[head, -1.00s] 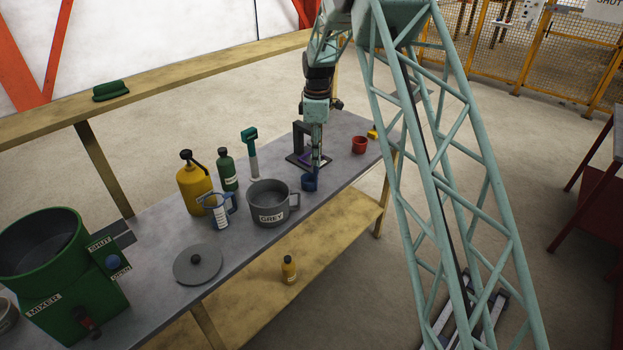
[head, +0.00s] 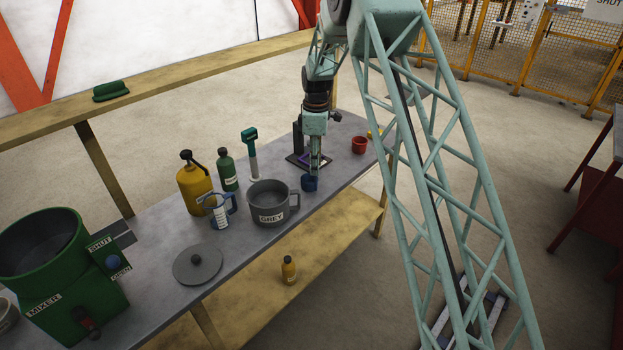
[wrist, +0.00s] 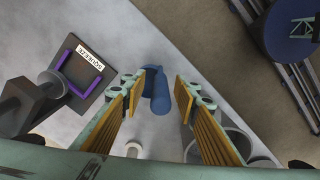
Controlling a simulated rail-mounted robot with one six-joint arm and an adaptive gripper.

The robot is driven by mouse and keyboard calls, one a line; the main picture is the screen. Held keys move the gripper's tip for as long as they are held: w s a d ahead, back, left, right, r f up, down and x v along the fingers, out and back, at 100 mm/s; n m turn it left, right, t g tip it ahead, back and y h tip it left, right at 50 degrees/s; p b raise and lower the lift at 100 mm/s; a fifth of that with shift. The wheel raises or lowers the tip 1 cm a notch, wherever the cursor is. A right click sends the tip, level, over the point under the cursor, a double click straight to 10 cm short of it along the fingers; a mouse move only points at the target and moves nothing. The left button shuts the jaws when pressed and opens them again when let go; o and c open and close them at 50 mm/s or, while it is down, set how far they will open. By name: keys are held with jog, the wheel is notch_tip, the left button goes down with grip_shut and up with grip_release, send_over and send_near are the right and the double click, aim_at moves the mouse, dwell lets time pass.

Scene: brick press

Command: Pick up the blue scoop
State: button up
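The blue scoop (head: 309,184) sits near the front edge of the grey bench, right of the grey pot. In the wrist view the scoop (wrist: 161,97) shows as a blue handle and a darker part between my fingers. My gripper (head: 314,172) points straight down over the scoop in the head view. In the wrist view my gripper (wrist: 162,88) is open, with a ribbed yellow pad on each side of the handle. A gap shows between the handle and each pad. The lower part of the scoop is hard to make out.
A dark stand with a purple frame (wrist: 81,73) is close beside the scoop. The grey pot (head: 268,203) stands on its left and a red cup (head: 359,145) on its right. A yellow canister (head: 193,187) and green bottle (head: 227,172) stand farther left.

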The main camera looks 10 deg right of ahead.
jog(key=shift+f, duration=1.45)
grip_shut()
jog(key=shift+r, duration=0.2)
jog(key=shift+r, duration=1.65)
jog(key=s+a+r, duration=0.1)
jog(key=s, duration=1.5)
jog(key=shift+a+r+b, duration=0.15)
jog(key=shift+b, duration=0.3)
